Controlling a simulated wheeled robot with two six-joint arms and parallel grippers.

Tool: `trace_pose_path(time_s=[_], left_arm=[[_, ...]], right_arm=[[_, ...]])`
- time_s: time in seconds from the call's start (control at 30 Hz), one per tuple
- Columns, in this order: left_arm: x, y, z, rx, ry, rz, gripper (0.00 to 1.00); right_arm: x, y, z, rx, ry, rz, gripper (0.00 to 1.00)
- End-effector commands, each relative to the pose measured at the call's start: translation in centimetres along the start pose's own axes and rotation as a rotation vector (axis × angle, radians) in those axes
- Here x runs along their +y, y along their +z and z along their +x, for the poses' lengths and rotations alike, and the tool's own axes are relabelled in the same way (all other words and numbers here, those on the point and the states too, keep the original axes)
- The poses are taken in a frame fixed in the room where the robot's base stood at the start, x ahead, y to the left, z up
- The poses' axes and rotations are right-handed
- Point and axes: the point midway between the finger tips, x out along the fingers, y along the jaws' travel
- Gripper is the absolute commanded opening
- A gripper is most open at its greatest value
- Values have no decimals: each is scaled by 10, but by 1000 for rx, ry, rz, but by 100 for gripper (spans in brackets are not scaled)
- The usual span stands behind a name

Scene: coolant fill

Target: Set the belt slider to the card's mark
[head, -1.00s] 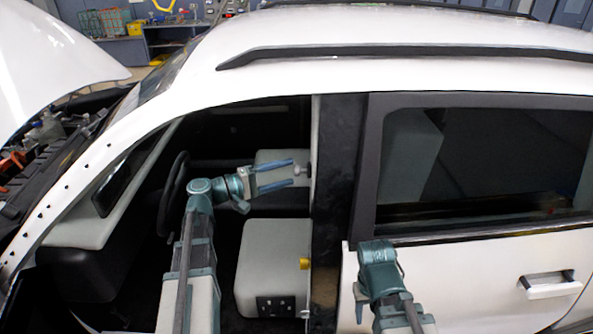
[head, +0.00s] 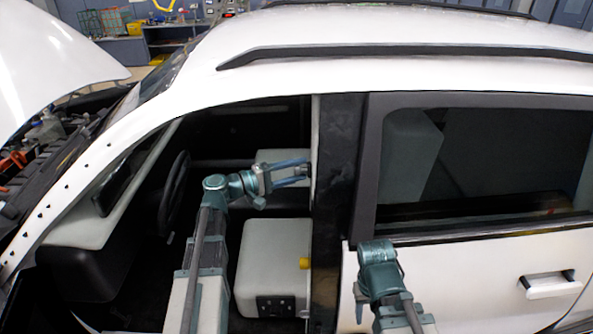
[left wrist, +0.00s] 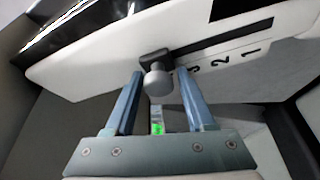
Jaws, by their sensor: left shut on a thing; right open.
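The belt slider (left wrist: 157,80) is a grey round knob on a dark bracket in a black slot on the white pillar panel. It sits at the slot's end beside the printed 3, away from the 1. In the left wrist view the fingers of my left gripper (left wrist: 160,76) are on either side of the knob, shut on it. In the head view my left gripper (head: 307,171) reaches through the front door opening to the pillar (head: 337,170), and the knob is hidden there. My right arm's wrist shows by the rear door, but its fingers are out of sight. I cannot make out the card.
The steering wheel (head: 173,193) is to the left. The roof edge is above, and the white rear door (head: 480,280) is to the right.

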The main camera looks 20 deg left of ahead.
Motion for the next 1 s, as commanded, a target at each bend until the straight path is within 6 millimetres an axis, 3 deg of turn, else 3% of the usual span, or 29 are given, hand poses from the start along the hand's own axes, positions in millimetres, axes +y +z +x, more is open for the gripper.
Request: trace_pose_path(time_s=[0.1,0.53,1.0], left_arm=[[1,0,0,1,4,-1,0],[-5,1,-1,1,5,-1,0],[-77,22,-9,-1,3,0,0]], right_arm=[[0,0,0,0,0,0,50],[-1,0,6,0,0,0,50],[-7,-4,77,0,1,-3,50]])
